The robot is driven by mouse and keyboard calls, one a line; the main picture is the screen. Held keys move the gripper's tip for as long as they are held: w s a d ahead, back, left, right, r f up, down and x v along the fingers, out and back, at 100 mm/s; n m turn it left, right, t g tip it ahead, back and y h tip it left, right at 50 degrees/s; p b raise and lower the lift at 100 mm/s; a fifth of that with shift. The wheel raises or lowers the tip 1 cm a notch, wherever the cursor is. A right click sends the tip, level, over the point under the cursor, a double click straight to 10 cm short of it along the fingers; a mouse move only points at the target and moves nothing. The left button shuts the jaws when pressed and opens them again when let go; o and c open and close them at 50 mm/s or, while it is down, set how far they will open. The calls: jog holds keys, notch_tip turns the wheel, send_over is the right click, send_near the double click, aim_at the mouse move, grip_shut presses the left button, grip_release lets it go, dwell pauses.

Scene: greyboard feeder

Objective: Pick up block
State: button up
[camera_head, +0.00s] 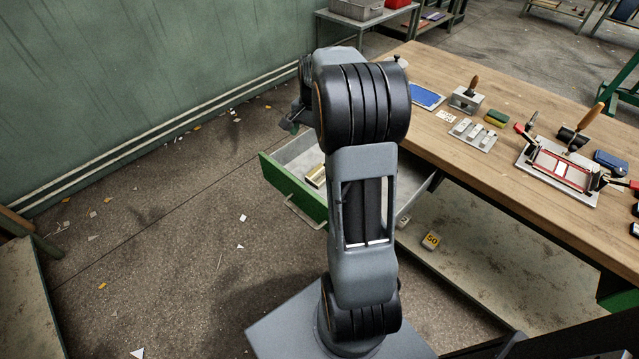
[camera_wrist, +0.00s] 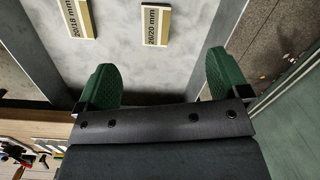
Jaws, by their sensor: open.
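Two pale wooden blocks with labels lie on the grey floor of an open drawer (camera_head: 293,192). The wrist view shows the block marked 26/20 mm (camera_wrist: 156,25) ahead of the fingers, roughly between their lines. The block marked 20/18 mm (camera_wrist: 76,18) lies to its left, partly cut off by the top edge. In the head view a pale block (camera_head: 317,176) shows in the drawer, partly hidden by my arm. My gripper (camera_wrist: 160,80) is open with its green fingers apart and nothing between them. In the head view only part of it shows, left of my arm.
The drawer walls stand at both sides of the blocks. A wooden workbench (camera_head: 470,165) at the right carries a red-framed fixture (camera_head: 562,168), small blocks and tools. The floor at the left holds scattered scraps.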

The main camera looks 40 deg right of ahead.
jog(key=w+d+f+m+b, duration=0.1)
jog(key=d+f+m, duration=0.2)
jog(key=d+f, duration=0.25)
jog(key=b, duration=0.1)
send_over(320, 174)
jog(key=d, duration=0.1)
jog(key=shift+g+y, duration=0.3)
jog(key=shift+y, duration=0.1)
notch_tip(320, 174, down, 8)
jog(key=shift+w+f, duration=0.1)
jog(key=shift+a+f+b, duration=0.2)
jog(key=shift+f+b, duration=0.05)
jog(key=shift+f, duration=1.3)
jog(key=shift+a+f+b, duration=0.2)
jog(key=shift+f+b, duration=0.05)
jog(key=shift+f, duration=1.25)
jog(key=shift+c, duration=0.4)
jog(key=c, duration=0.9)
jog(key=shift+c, duration=0.3)
jog(key=shift+r, duration=0.15)
